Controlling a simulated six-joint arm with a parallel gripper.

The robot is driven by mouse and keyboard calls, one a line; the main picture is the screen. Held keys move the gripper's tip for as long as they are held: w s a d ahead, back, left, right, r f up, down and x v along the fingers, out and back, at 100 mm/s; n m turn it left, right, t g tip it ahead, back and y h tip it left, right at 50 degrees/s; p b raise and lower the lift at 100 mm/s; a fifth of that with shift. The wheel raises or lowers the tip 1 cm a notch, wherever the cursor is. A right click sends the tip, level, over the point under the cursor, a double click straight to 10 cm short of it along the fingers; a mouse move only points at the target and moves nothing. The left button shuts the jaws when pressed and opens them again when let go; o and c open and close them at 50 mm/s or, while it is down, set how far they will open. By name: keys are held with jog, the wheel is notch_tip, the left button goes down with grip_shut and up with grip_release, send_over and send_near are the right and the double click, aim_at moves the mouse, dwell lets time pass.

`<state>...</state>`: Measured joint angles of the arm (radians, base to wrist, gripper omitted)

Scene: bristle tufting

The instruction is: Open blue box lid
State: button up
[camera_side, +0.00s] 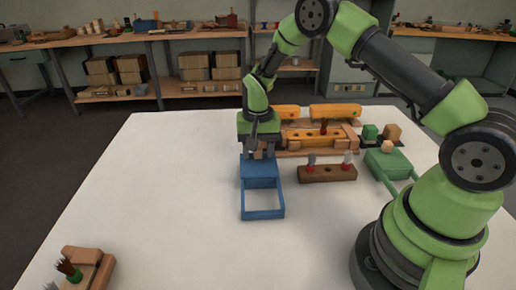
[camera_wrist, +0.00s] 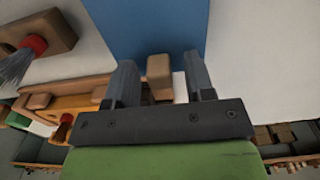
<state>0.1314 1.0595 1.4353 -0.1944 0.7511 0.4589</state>
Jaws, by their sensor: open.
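The blue box (camera_side: 260,182) sits mid-table in the side view, with an open rectangular blue frame (camera_side: 263,213) extending from its near side. White table shows through the frame. The box's flat blue top fills the upper middle of the wrist view (camera_wrist: 150,28). A small tan block (camera_wrist: 160,68), like a knob, stands at the edge of the blue surface. My gripper (camera_side: 259,152) is over the far end of the box, pointing down. In the wrist view my gripper (camera_wrist: 160,62) is open, its two fingers on either side of the tan block with gaps visible.
A brown block with red-collared tufts (camera_side: 327,173) lies right of the box. Orange brush bodies on a wooden rack (camera_side: 318,136) are behind it. A green box with rails (camera_side: 388,162) is farther right. A wooden piece with a brush (camera_side: 88,268) is at near left.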

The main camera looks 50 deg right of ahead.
grip_shut()
jog(key=s+a, duration=0.6)
jog(key=shift+s+a, duration=0.35)
jog(key=shift+a, duration=0.05)
grip_release()
notch_tip(320, 180, up, 10)
dwell(0.4)
